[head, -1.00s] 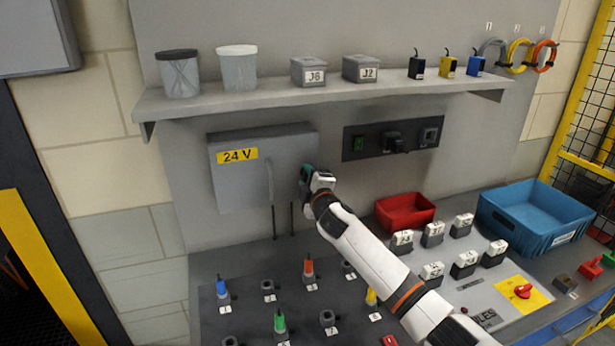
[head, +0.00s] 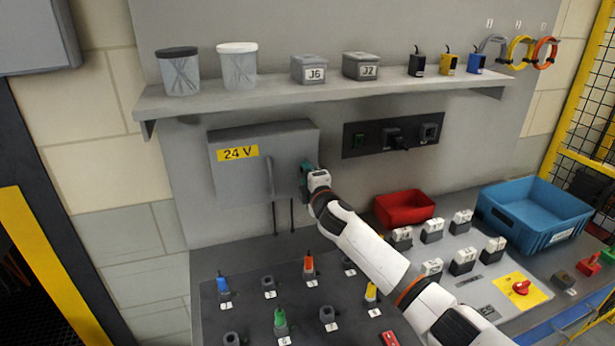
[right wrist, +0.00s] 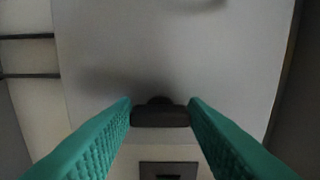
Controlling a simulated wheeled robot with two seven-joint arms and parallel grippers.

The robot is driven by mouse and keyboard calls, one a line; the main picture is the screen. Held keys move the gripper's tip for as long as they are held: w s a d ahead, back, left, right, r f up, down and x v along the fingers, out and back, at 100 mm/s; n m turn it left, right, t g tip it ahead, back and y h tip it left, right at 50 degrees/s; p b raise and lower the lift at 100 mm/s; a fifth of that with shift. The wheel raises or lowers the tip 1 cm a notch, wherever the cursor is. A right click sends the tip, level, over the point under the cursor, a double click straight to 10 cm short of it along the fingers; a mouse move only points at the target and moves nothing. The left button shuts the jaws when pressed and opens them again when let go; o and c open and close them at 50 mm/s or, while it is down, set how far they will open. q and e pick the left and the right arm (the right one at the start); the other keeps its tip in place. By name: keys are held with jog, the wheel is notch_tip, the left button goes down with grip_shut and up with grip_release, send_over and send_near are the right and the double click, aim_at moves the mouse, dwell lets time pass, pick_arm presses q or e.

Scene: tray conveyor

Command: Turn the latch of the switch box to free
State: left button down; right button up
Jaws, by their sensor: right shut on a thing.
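The switch box (head: 238,185) is a grey cabinet on the back wall with a yellow "24 V" label and a vertical handle (head: 270,178) on its door. My right gripper (head: 307,182) is at the right part of the box front. In the right wrist view its green finger pads stand on either side of the dark latch (right wrist: 160,115), and the gripper is shut on it. The latch shows there as a short dark bar lying across between the fingertips. In the head view the gripper hides the latch. My left gripper is not in view.
A shelf (head: 300,98) with tubs and small boxes runs above the switch box. A dark socket strip (head: 372,141) is to its right. Below are a red bin (head: 404,222), a blue crate (head: 540,232) and a bench panel with several coloured plugs.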

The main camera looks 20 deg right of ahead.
jog(key=o, duration=1)
jog(key=shift+s, duration=0.1)
jog(key=s+b, duration=0.1)
jog(key=s, duration=0.5)
jog(key=s+b, duration=0.1)
jog(key=s, duration=0.5)
jog(key=shift+d, duration=0.2)
jog(key=shift+w+f, duration=0.1)
